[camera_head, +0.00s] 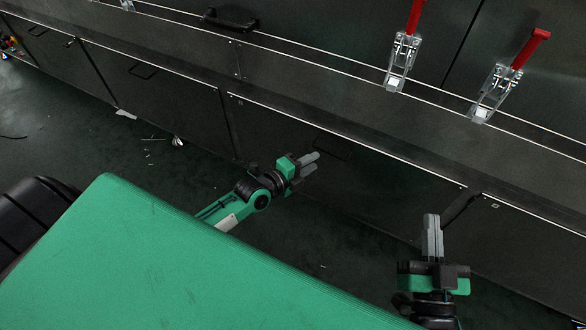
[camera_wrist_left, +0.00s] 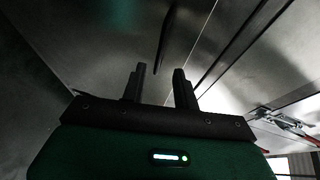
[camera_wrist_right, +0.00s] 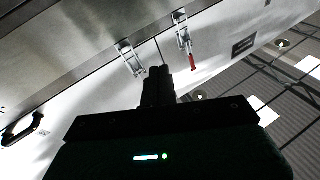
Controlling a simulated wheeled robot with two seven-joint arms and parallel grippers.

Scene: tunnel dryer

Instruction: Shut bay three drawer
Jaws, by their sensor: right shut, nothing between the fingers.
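A row of dark drawer fronts runs along the bottom of the dryer in the head view. The front nearest my grippers (camera_head: 380,180) has a pale top edge and a dark handle (camera_head: 330,145); no readable number shows, so I cannot tell which bay it is. A dark slanted gap is at its right end; how far the drawer stands out is unclear. My left gripper (camera_head: 310,163) is in front of this drawer, close to the handle, with its fingers apart and empty. Contact cannot be told. My right gripper (camera_head: 432,236) is shut and empty near the drawer's right end, pointing toward the dryer.
Two red-handled clamps (camera_head: 402,62) (camera_head: 491,92) are on the dryer wall above. A black handle (camera_head: 230,18) is on the upper panel. A green surface (camera_head: 170,260) fills the lower left. Small debris (camera_head: 177,141) lies on the dark floor at left.

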